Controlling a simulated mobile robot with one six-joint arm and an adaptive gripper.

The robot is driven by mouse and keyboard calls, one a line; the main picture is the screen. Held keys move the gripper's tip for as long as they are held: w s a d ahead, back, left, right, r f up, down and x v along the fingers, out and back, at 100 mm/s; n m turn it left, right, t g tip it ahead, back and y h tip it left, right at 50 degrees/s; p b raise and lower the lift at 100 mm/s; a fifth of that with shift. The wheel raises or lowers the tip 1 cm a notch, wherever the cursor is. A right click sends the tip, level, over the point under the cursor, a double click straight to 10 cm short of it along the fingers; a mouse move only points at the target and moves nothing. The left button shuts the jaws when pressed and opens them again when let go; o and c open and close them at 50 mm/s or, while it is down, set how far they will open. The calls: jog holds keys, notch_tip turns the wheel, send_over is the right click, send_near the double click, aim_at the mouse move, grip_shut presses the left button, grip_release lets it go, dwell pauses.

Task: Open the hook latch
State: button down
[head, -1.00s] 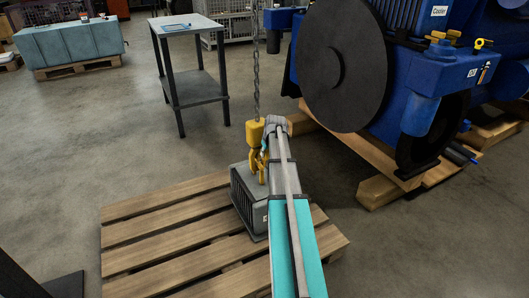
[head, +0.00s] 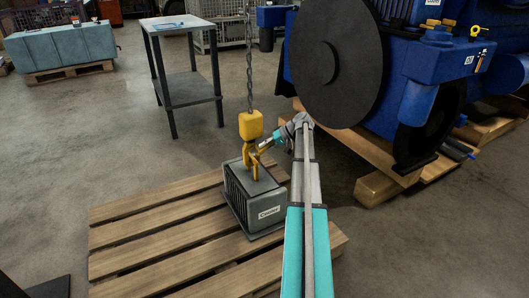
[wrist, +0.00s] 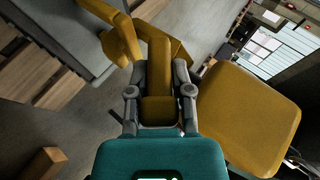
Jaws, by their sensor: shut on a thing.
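A yellow crane hook (head: 247,160) hangs below a yellow block (head: 250,125) on a chain. It reaches down to the top of a grey finned box (head: 267,211) that stands on a pallet. My gripper (head: 263,146) comes at the hook from the right, at the height of its throat. In the wrist view my gripper (wrist: 160,97) has its two fingers on either side of a yellow bar, the hook latch (wrist: 160,70), and is shut on it. The curved hook (wrist: 122,38) lies behind it, and the block (wrist: 248,115) fills the right. The latch's far end merges with the hook, so its angle is unclear.
The wooden pallet (head: 150,229) lies under the box. A blue engine with a large dark disc (head: 335,62) stands on timbers at the right. A small grey table (head: 185,90) stands behind on open floor. The chain (head: 249,65) runs up from the block.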

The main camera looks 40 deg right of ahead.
jog(key=shift+d+f+y+b, duration=0.1)
jog(key=shift+f+y+b, duration=0.05)
jog(key=shift+y+b, duration=0.35)
jog(key=c, duration=0.5)
grip_release()
jog(key=shift+t, duration=0.3)
jog(key=shift+r+h+p, duration=0.25)
jog(key=shift+h+p, duration=0.15)
jog(key=shift+p, duration=0.3)
